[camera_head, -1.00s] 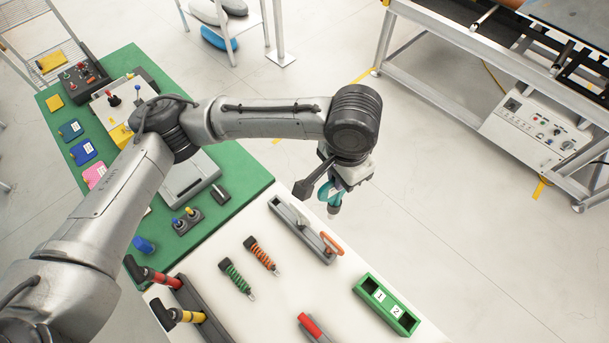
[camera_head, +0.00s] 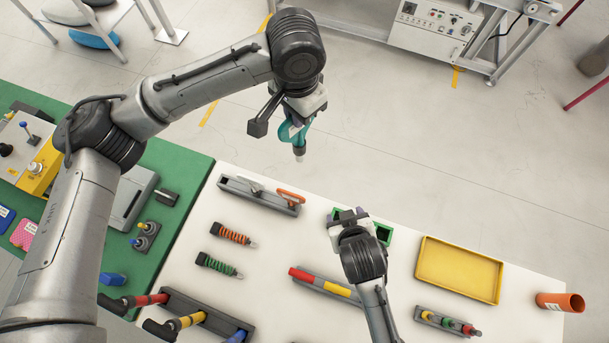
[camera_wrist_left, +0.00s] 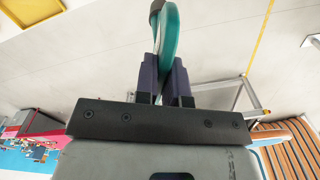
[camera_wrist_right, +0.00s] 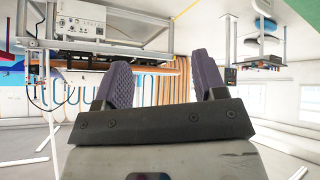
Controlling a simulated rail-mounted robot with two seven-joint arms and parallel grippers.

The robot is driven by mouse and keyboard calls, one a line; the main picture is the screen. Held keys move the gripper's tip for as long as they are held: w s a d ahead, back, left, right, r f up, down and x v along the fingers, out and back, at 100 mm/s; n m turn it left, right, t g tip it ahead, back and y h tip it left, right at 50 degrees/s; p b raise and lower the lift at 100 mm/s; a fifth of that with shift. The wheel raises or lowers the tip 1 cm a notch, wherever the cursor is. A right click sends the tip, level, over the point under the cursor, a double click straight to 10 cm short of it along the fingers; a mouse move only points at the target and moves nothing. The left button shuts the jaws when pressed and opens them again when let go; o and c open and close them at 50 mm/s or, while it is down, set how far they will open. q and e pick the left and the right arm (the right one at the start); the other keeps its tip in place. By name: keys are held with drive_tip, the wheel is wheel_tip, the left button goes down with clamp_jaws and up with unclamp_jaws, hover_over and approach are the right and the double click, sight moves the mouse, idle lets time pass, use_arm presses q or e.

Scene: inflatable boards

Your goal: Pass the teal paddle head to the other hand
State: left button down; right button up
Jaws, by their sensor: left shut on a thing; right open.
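My left gripper (camera_head: 296,122) is shut on the teal paddle head (camera_head: 288,134) and holds it in the air beyond the far edge of the white table. In the left wrist view the teal paddle head (camera_wrist_left: 170,42) shows as a curved teal piece with a dark end, pinched between the two fingers (camera_wrist_left: 163,80). My right gripper (camera_head: 348,215) is above the white table near the green block, lower right of the paddle head and apart from it. In the right wrist view its fingers (camera_wrist_right: 160,80) are spread with nothing between them.
On the white table (camera_head: 420,320) are a grey holder (camera_head: 262,200) with an orange-handled tool, a green block (camera_head: 383,234) partly hidden by my right gripper, a yellow tray (camera_head: 460,270), orange and green coiled tools, and an orange cup (camera_head: 562,302). The air between the grippers looks clear.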

drive_tip(key=w+a+r+t, duration=0.2)
drive_tip(key=w+a+t, duration=0.1)
drive_tip(key=a+t, duration=0.25)
drive_tip(key=t+y, duration=0.4)
approach(296, 150)
drive_tip(key=shift+m, duration=0.3)
drive_tip(key=x, duration=1.2)
drive_tip(key=shift+w+f, duration=0.15)
drive_tip(key=shift+w, duration=0.1)
use_arm(q)
drive_tip(key=shift+d, duration=0.1)
use_arm(e)
drive_tip(key=shift+s+a, duration=0.1)
drive_tip(key=shift+a, duration=0.05)
drive_tip(key=c, duration=1)
use_arm(q)
drive_tip(key=c, duration=1.1)
unclamp_jaws()
use_arm(e)
drive_tip(key=shift+c, duration=0.5)
